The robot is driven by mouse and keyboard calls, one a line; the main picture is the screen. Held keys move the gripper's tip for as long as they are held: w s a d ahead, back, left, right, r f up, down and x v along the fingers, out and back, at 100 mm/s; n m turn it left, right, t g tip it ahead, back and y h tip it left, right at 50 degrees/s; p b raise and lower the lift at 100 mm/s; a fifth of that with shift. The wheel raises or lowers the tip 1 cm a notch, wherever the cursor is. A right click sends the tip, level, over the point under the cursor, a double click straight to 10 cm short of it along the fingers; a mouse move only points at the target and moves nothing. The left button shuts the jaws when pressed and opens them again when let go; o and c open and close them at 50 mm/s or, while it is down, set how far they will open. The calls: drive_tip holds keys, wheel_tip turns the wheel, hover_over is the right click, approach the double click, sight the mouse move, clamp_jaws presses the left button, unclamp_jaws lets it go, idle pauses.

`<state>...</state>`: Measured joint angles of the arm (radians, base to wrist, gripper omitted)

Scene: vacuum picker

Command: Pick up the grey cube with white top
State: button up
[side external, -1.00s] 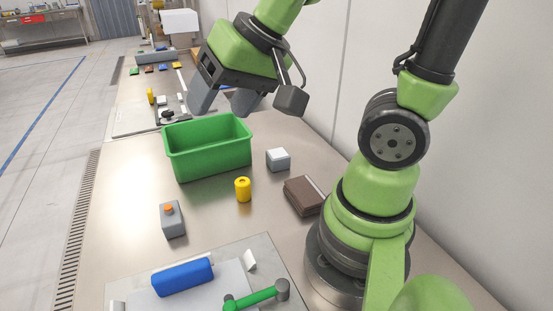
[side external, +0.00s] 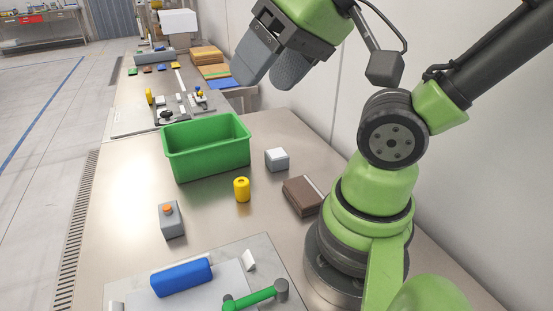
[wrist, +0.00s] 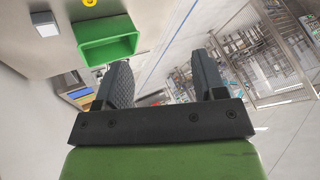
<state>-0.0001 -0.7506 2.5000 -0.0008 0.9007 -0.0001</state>
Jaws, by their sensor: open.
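The grey cube with white top (side external: 277,160) sits on the metal table, right of the green bin, in the side external view. In the wrist view the cube (wrist: 45,24) shows near the upper left corner. My gripper (side external: 262,82) is open and empty, raised well above the table, above and beyond the cube in the side external view. In the wrist view my gripper (wrist: 160,80) shows its two dark fingers apart with nothing between them.
A green bin (side external: 207,158) stands left of the cube. A yellow cylinder (side external: 242,190), a brown box (side external: 302,196) and a grey block with an orange button (side external: 171,220) stand nearer the camera. A wall runs along the right side.

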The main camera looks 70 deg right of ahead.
drive_tip(key=o, duration=0.4)
drive_tip(key=m+g+h, duration=0.4)
drive_tip(key=m+h, duration=0.1)
hover_over(278, 155)
drive_tip(key=s+a, duration=0.3)
wheel_tip(278, 155, down, 21)
drive_tip(key=shift+d+x, duration=0.2)
drive_tip(key=shift+x, duration=4.85)
